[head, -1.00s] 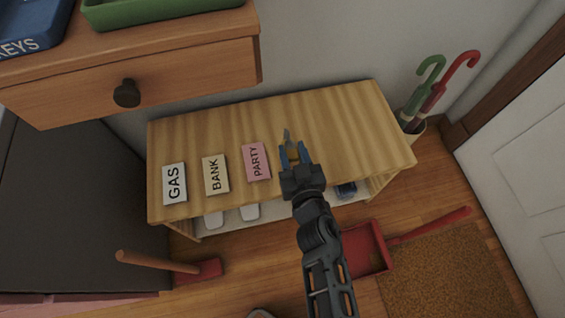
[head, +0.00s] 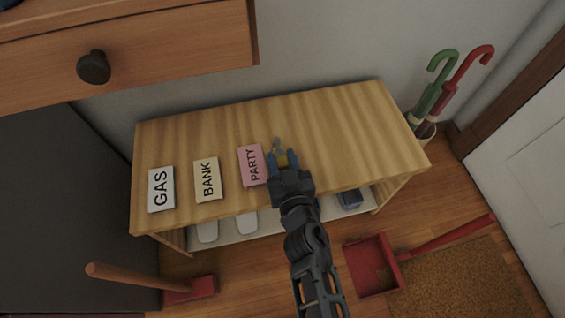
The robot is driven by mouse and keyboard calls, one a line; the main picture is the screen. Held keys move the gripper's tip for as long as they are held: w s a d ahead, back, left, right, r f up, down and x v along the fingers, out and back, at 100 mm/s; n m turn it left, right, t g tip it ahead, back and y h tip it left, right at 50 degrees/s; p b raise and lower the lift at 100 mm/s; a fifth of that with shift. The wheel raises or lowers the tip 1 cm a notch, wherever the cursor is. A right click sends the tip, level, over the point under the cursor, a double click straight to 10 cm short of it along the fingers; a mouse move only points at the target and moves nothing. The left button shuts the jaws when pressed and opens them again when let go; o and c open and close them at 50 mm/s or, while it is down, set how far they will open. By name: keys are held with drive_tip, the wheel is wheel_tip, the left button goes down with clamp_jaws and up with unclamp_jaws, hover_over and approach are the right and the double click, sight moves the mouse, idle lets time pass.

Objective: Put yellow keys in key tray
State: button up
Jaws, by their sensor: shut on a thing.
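My gripper (head: 284,156) is over the right-middle of the wooden bench top, with its two blue fingertips shut on the yellow keys (head: 281,159). A yellow part shows between the fingers and a grey metal key part sticks out beyond them. I cannot tell whether the keys touch the bench top. Only a dark blue sliver of the key tray (head: 8,3) shows at the top left corner, on the drawer cabinet; its label is out of view.
The bench (head: 345,135) carries GAS (head: 161,189), BANK (head: 208,180) and PARTY (head: 252,165) cards left of my gripper. The drawer cabinet (head: 170,45) with a dark knob overhangs at upper left. Umbrellas (head: 440,85) stand right. A red dustpan (head: 372,265) lies on the floor.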

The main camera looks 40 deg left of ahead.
drive_tip(key=o, duration=0.8)
drive_tip(key=shift+f, duration=0.1)
drive_tip(key=shift+o, duration=0.2)
drive_tip(key=shift+r, duration=0.25)
drive_tip(key=p+v, duration=0.6)
drive_tip(key=v, duration=0.6)
